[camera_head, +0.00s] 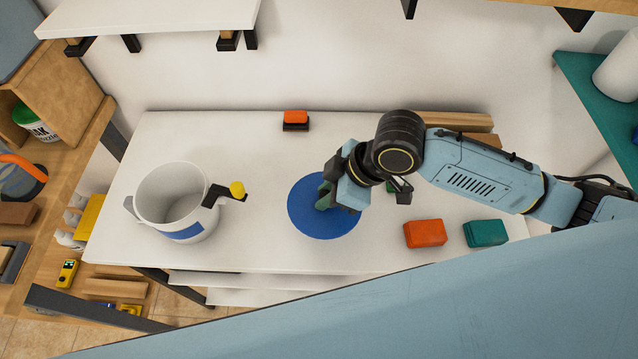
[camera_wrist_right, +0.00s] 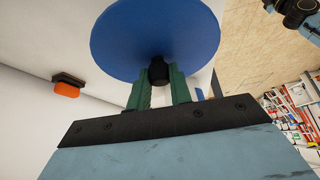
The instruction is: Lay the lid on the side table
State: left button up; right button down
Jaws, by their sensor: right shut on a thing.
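The lid (camera_head: 308,222) is a round blue disc with a black knob (camera_wrist_right: 158,72). My right gripper (camera_head: 333,192) is shut on the knob, with a green finger on each side of it in the right wrist view (camera_wrist_right: 158,88). In the head view the lid is over the middle of the long white table (camera_head: 270,150); I cannot tell how high it is above the top. The open white bucket (camera_head: 172,200) stands to the left of the lid on that table. A teal-topped table (camera_head: 590,85) is at the upper right. My left gripper is not in view.
An orange-and-black brush (camera_head: 295,118) lies near the table's back edge. An orange block (camera_head: 425,234) and a teal block (camera_head: 485,232) lie at the right. A white cylinder (camera_head: 618,68) stands on the teal top. A yellow-tipped handle (camera_head: 237,189) sticks out beside the bucket.

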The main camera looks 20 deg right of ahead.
aim_at(327, 211)
jog(key=f, duration=0.2)
jog(key=shift+s+f, duration=0.25)
jog(key=shift+f, duration=0.15)
jog(key=shift+w+f, duration=0.1)
jog(key=shift+f, duration=0.55)
notch_tip(327, 211, down, 3)
jog(key=shift+r+b, duration=0.1)
jog(key=shift+b, duration=0.4)
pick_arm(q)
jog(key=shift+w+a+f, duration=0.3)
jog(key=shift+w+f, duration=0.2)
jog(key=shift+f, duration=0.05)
pick_arm(e)
jog(key=c, duration=1.3)
grip_release()
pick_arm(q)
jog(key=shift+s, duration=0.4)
pick_arm(e)
jog(key=shift+o, duration=0.2)
pick_arm(q)
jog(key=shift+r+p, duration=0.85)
jog(key=shift+p, duration=0.1)
pick_arm(e)
jog(key=v, duration=1.2)
